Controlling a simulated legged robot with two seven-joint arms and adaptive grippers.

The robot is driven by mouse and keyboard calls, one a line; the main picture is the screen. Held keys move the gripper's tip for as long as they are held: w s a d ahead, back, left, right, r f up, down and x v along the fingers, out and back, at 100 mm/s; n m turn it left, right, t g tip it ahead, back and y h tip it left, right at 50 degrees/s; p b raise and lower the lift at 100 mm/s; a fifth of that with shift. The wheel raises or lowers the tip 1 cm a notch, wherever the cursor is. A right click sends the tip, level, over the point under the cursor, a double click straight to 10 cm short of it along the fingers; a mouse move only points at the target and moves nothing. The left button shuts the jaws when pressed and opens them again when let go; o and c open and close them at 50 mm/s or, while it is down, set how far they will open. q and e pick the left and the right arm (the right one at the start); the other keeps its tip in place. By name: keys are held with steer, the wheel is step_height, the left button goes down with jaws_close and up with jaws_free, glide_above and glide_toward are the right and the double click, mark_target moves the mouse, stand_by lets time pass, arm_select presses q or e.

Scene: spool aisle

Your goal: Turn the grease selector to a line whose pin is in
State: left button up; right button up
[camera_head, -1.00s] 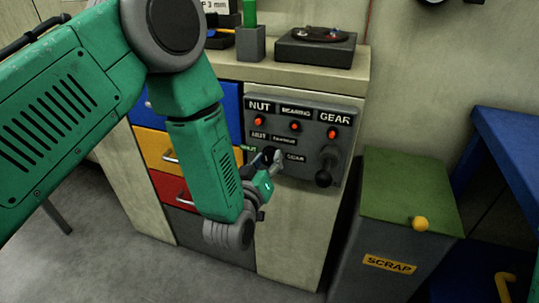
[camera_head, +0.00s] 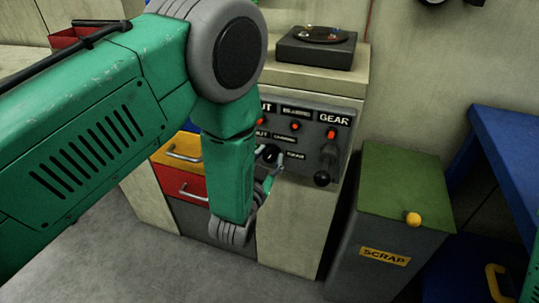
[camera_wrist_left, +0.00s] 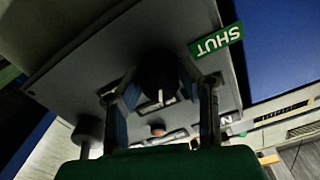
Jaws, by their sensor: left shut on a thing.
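The grey grease panel (camera_head: 308,118) is on the cabinet front, with NUT, BEARING and GEAR plates above red pins (camera_head: 295,126). How far each pin is in, I cannot tell. The round black selector (camera_head: 269,154) sits below, among smaller line labels; it also shows in the left wrist view (camera_wrist_left: 158,72). Its white mark points towards the pin side, near the middle label. My left gripper (camera_head: 276,166) is shut on the selector, one finger on each side in the wrist view (camera_wrist_left: 160,108). A green SHUT label (camera_wrist_left: 215,41) is beside it. My right gripper is out of view.
A SCRAP bin (camera_head: 385,258) with a green lid and yellow knob stands right of the cabinet. A turntable-like device (camera_head: 315,48) is on top. My left forearm covers the panel's left edge.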

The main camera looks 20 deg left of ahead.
arm_select(q)
steer(key=shift+w+r, duration=0.15)
steer(key=shift+r, duration=0.15)
steer(key=o, duration=1.1)
steer(key=shift+d, duration=0.1)
steer(key=shift+o, duration=0.2)
steer(key=shift+f, duration=0.1)
steer(key=shift+s+f, duration=0.1)
steer(key=shift+s, duration=0.25)
steer(key=s, duration=1.1)
steer(key=shift+s, duration=0.25)
